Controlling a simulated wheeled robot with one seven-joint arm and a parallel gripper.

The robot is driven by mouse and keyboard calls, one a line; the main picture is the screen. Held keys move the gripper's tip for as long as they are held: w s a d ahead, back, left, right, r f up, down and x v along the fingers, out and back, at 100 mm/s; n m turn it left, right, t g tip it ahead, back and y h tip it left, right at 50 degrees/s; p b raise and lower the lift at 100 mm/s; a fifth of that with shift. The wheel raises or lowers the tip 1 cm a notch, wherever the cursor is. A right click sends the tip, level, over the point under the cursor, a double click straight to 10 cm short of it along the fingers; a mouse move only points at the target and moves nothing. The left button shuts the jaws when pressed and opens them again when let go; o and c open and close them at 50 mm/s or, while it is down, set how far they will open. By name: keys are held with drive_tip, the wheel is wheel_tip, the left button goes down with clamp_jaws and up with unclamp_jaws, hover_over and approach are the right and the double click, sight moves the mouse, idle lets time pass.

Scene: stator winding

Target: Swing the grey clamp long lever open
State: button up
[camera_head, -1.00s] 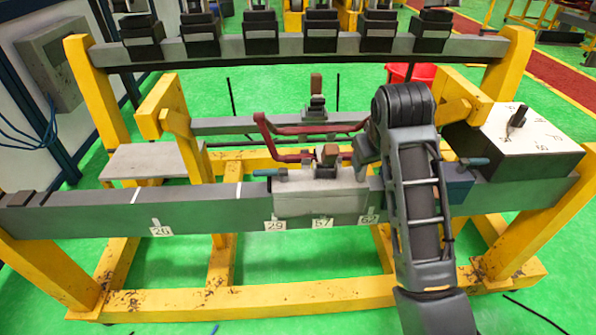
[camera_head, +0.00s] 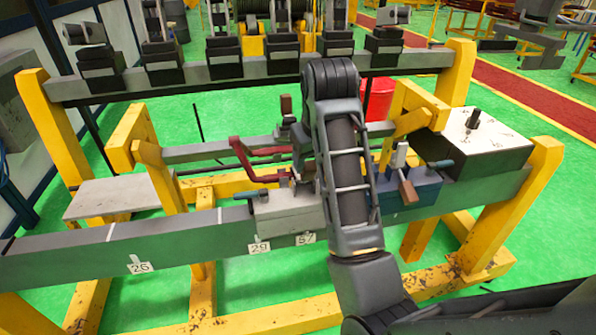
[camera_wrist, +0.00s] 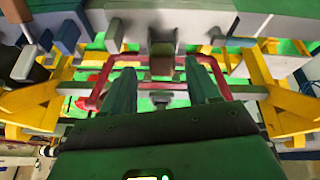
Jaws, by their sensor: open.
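The grey clamp (camera_head: 288,208) sits on the front beam, just left of my forearm. Its long lever is the red bent double bar (camera_head: 258,152), which reaches up and to the left from the clamp. In the wrist view the red lever (camera_wrist: 100,80) shows as a frame around and beyond my fingers. My gripper (camera_wrist: 163,80) is open, with its two fingers apart and nothing clearly held. A brown-ended block (camera_wrist: 162,66) shows beyond the gap. I cannot tell whether a finger touches the lever. In the head view my forearm hides most of the gripper and the clamp's right side.
A blue clamp (camera_head: 408,188) with a brown-handled lever (camera_head: 406,186) stands right of my forearm. A white-topped box (camera_head: 478,132) is at the right end. A row of dark clamps lines the rear beam (camera_head: 225,78). Yellow posts (camera_head: 60,118) bound the frame.

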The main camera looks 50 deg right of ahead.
sight(308, 175)
drive_tip(key=shift+w+f, duration=0.1)
drive_tip(key=shift+w, duration=0.15)
drive_tip(key=shift+p+x, duration=0.35)
drive_tip(key=shift+x, duration=3.45)
drive_tip(key=shift+c, duration=0.2)
clamp_jaws()
